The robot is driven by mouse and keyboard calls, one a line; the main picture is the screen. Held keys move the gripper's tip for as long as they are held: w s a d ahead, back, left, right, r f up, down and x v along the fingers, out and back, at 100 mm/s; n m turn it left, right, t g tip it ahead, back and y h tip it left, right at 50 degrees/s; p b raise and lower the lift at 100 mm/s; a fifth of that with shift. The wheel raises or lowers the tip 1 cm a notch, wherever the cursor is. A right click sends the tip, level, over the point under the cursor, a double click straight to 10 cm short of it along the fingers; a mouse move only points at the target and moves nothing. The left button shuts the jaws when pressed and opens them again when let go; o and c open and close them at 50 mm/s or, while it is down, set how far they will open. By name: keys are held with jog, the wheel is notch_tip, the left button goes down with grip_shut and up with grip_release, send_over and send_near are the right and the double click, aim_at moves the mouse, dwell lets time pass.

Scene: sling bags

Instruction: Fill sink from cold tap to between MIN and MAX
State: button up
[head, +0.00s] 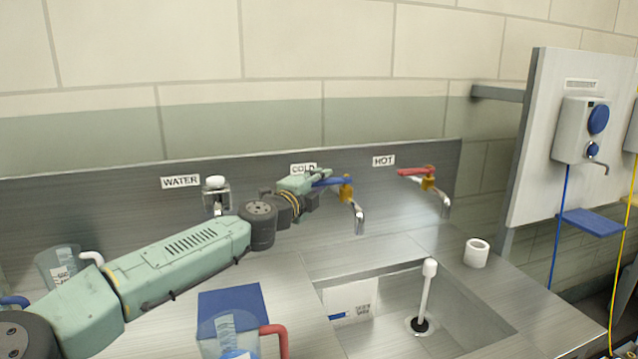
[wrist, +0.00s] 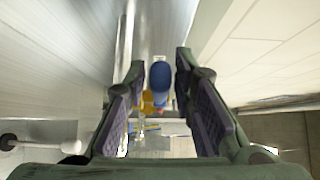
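The cold tap has a blue lever handle (head: 332,182) on a brass body (head: 346,190) with a chrome spout (head: 358,217), below a partly hidden COLD label. My gripper (head: 312,181) is at the left end of this blue handle in the head view. In the wrist view the blue handle (wrist: 160,78) lies between the two open fingers of my gripper (wrist: 163,100), with a gap on both sides. The sink (head: 395,300) is below and looks empty of water. A white standpipe plug (head: 426,290) stands upright in it.
The hot tap with a red handle (head: 412,172) is to the right. A WATER tap (head: 215,195) is behind my arm at left. A white cup (head: 477,252) stands right of the sink. A jug with a red handle (head: 228,335) and a blue mat (head: 232,300) are front left.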

grip_shut()
dwell(0.5)
